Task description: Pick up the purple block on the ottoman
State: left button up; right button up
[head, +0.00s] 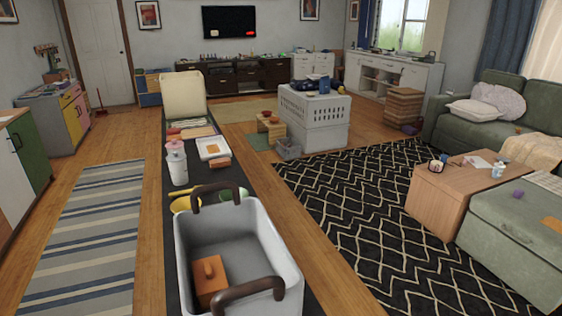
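A small purple block (518,194) lies on top of the green ottoman (500,232) at the right of the head view. It sits near the ottoman's far left edge, close to the wooden side table (435,195). It is small in the picture, so its exact shape is hard to tell. An orange flat item (553,224) lies on the ottoman at the picture's right edge. Neither of my grippers shows in the head view.
A grey bin (255,240) with brown handles stands in front on a long dark surface, an orange item (210,280) inside. A black patterned rug (365,220) covers the open floor before the ottoman. A green sofa (462,118) stands behind.

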aim_at(518, 194)
jog(key=z, duration=1.4)
jog(key=i+l+z, duration=0.1)
jog(key=i+l, duration=0.25)
jog(key=i+l+z, duration=0.15)
jog(key=i+l, duration=0.15)
jog(key=i, duration=0.3)
jog(key=i+l+z, duration=0.1)
jog(key=i, duration=0.35)
jog(key=l, duration=0.1)
